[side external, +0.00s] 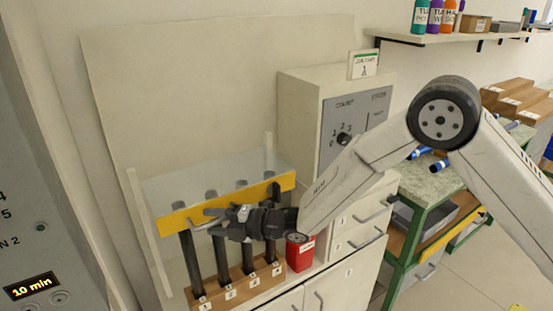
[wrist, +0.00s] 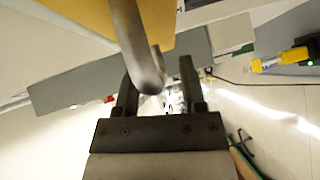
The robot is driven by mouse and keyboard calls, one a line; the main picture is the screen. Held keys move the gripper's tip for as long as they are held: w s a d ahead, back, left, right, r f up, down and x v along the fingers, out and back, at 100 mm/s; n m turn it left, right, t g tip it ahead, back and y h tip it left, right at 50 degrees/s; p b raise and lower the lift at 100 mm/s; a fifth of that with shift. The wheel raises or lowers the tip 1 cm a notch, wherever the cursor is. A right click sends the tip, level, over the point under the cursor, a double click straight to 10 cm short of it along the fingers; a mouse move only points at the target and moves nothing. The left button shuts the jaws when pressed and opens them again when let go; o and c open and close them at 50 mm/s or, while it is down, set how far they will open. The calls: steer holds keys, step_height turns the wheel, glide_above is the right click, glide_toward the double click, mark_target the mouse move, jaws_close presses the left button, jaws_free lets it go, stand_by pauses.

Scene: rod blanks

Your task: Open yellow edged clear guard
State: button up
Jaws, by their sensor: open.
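The clear guard (side external: 165,190) is a see-through panel slanting over a rack of rods, with a yellow strip (side external: 175,223) along its front edge. A grey bar handle (side external: 203,226) sticks out from the strip. My gripper (side external: 222,222) is at the handle in front of the strip. In the wrist view, the yellow strip (wrist: 85,15) fills the top and the curved handle (wrist: 140,50) runs down between my open fingers (wrist: 160,85). I cannot tell whether they touch it. The guard appears lowered in front of the dark rods (side external: 222,258).
The rods stand in a numbered wooden block (side external: 240,287). A red container (side external: 300,255) stands close to my gripper's right. A control box (side external: 300,115) with a dial stands behind my arm. A green-framed bench (side external: 430,195) is at the right.

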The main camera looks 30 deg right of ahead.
jaws_close()
stand_by(1.4)
